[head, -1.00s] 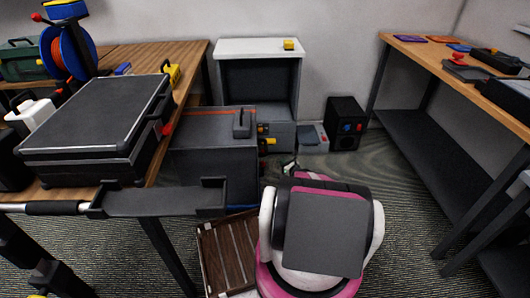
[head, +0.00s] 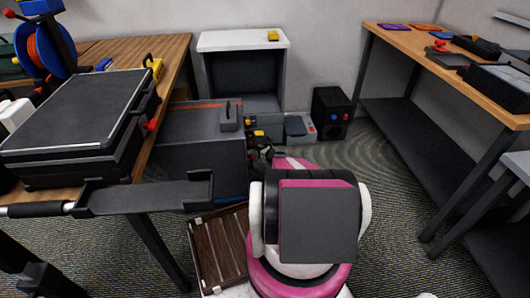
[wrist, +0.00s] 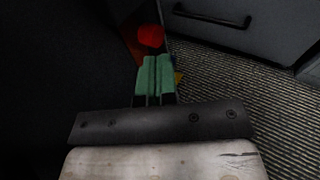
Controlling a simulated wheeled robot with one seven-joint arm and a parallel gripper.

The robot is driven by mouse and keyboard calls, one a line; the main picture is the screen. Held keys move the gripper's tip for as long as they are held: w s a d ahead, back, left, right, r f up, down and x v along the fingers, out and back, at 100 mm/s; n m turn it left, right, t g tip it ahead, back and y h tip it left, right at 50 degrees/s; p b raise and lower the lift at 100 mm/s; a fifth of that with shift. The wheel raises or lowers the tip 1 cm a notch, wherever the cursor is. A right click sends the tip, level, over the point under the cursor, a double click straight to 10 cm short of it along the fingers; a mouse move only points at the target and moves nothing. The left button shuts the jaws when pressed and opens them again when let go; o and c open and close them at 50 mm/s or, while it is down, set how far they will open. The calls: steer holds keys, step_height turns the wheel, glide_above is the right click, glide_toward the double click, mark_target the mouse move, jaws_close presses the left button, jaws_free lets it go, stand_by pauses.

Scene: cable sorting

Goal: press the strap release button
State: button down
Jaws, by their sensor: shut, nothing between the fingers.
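A red rounded button (wrist: 151,36) shows in the wrist view just beyond my gripper's tips, against a brownish-red strip on a dark surface. Its label cannot be read, and I cannot tell whether the tips touch it. My gripper (wrist: 156,60) has green fingers pressed together with nothing between them. I cannot tell whether this is the same part. I cannot make out my gripper's tips in the head view.
A grey box (head: 200,150) with an orange stripe stands beside the left table (head: 172,50). A black speaker-like box (head: 331,112) stands by the wall. The wrist view shows a grey drawer front (wrist: 235,35) with a black handle. Open carpet (head: 395,190) lies to the right.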

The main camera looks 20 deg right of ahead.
steer(key=shift+x, duration=1.6)
steer(key=shift+w+a+f, duration=0.1)
steer(key=shift+w+a, duration=0.55)
steer(key=shift+a, duration=0.1)
steer(key=shift+w, duration=0.1)
steer(key=v, duration=1.5)
